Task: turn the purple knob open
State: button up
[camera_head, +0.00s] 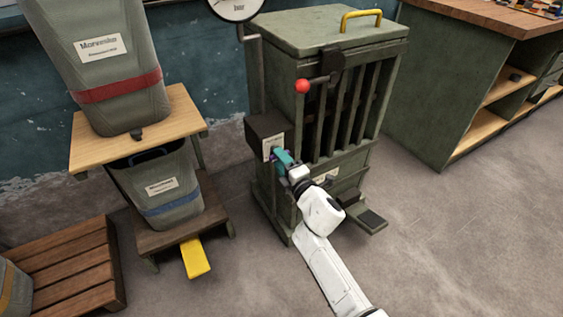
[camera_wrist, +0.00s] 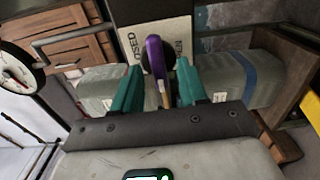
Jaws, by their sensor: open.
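The purple knob (camera_wrist: 154,55) is a narrow upright lever in front of a round dark hub on a pale label plate (camera_wrist: 128,35). Parts of the printed words closed and open show at either side of it. My gripper (camera_wrist: 160,78) has its two teal fingers apart, one on each side of the knob; I cannot tell whether either touches it. In the head view my gripper (camera_head: 284,158) reaches the dark box on the left side of the green cabinet (camera_head: 320,30). There the knob (camera_head: 274,154) is mostly hidden by the fingers.
A red ball-ended lever (camera_head: 302,86) sticks out above my gripper on the barred cabinet front. Grey bins (camera_head: 110,60) on a wooden stand are at left, with a yellow pedal (camera_head: 195,258) below. A pedal (camera_head: 371,220) juts out at the cabinet's foot. Floor at right is clear.

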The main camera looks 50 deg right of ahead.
jog(key=shift+s, duration=0.15)
jog(key=v, duration=1)
jog(key=shift+s, duration=0.25)
jog(key=s+a+f+m+g, duration=0.2)
jog(key=s+f+m+g, duration=0.6)
jog(key=m, duration=0.4)
jog(key=s+a+m+g+y+p, duration=0.1)
jog(key=s+a+m+g+y, duration=0.2)
jog(key=s+a+g+y, duration=0.7)
jog(key=s+r+h+p, duration=0.2)
jog(key=r+p, duration=0.7)
jog(key=s+a+r+t+h+p, duration=0.1)
jog(key=s+r+h+p, duration=0.2)
jog(key=r+p, duration=0.6)
jog(key=shift+a+r+t+p, duration=0.2)
jog(key=shift+t+p, duration=0.1)
jog(key=shift+p, duration=0.25)
